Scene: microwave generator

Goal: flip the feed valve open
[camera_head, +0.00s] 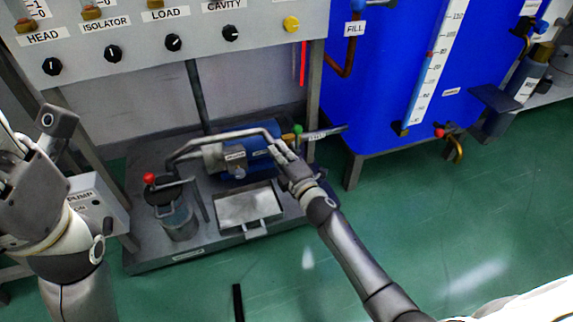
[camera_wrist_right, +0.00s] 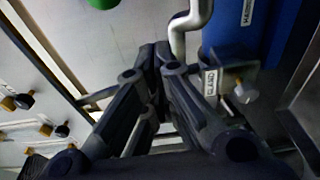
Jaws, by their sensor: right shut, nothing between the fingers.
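A green knob (camera_head: 298,130) stands by a small pipe fitting, with a dark handle (camera_head: 335,130) and a white label (camera_head: 317,136) beside it, at the right end of the pump skid. The label is too small to read surely, so I cannot confirm that this is the feed valve. The green knob also shows at the top edge of the right wrist view (camera_wrist_right: 103,3). My right gripper (camera_head: 277,150) is shut and empty, just left of and below the knob, near a bent grey pipe (camera_head: 225,138). My left gripper (camera_head: 58,122) is at the left edge; its jaw opening is unclear.
The skid (camera_head: 150,257) carries a blue pump motor (camera_head: 262,148), a metal tray (camera_head: 248,207) and a canister with a red knob (camera_head: 149,178). The green floor is largely open in front.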

